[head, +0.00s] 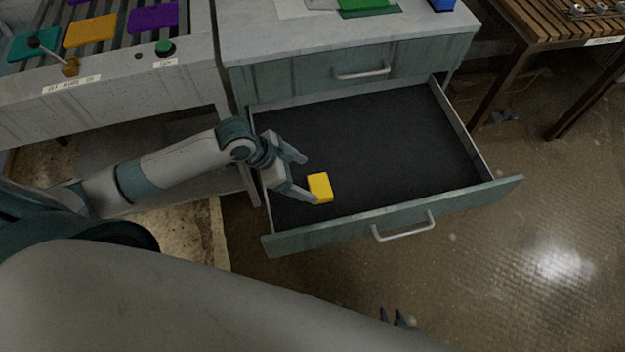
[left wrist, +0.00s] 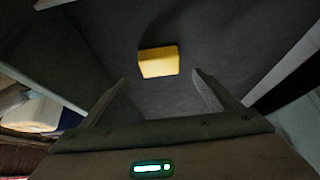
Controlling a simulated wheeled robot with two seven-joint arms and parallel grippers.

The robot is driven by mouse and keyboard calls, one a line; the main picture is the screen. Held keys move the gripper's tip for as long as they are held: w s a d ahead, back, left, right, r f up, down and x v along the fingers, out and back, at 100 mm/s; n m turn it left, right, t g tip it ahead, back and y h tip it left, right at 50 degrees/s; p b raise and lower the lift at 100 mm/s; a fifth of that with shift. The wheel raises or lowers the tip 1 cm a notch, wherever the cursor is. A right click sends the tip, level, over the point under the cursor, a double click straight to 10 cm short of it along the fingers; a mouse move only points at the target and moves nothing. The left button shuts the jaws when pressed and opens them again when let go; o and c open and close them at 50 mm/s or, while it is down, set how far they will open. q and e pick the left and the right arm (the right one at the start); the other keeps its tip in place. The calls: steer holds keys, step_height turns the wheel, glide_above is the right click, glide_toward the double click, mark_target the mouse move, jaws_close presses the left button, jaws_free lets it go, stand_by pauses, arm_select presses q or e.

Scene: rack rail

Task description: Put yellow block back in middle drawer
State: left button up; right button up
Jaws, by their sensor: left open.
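The yellow block (head: 320,187) is in the open drawer, near its left front corner. In the left wrist view the block (left wrist: 158,61) lies beyond the fingertips, with dark floor between them and it. The drawer (head: 385,150) is pulled out below a closed drawer with a handle (head: 362,72). My left gripper (head: 308,180) is open over the left part of the drawer, with the block beside its fingertips. In the left wrist view its two fingers (left wrist: 160,82) are spread and hold nothing. Dark fingertips of my right gripper (head: 400,318) show at the bottom edge; their opening is unclear.
The cabinet top (head: 340,32) holds a green item (head: 365,6) and a blue item (head: 443,4). A panel with coloured tiles (head: 90,32) stands at the left. A slatted wooden table (head: 545,22) stands at the right. The rest of the drawer is empty.

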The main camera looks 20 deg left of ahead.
arm_select(q)
steer(key=shift+v, duration=1.7)
arm_select(e)
steer(key=shift+c, duration=0.6)
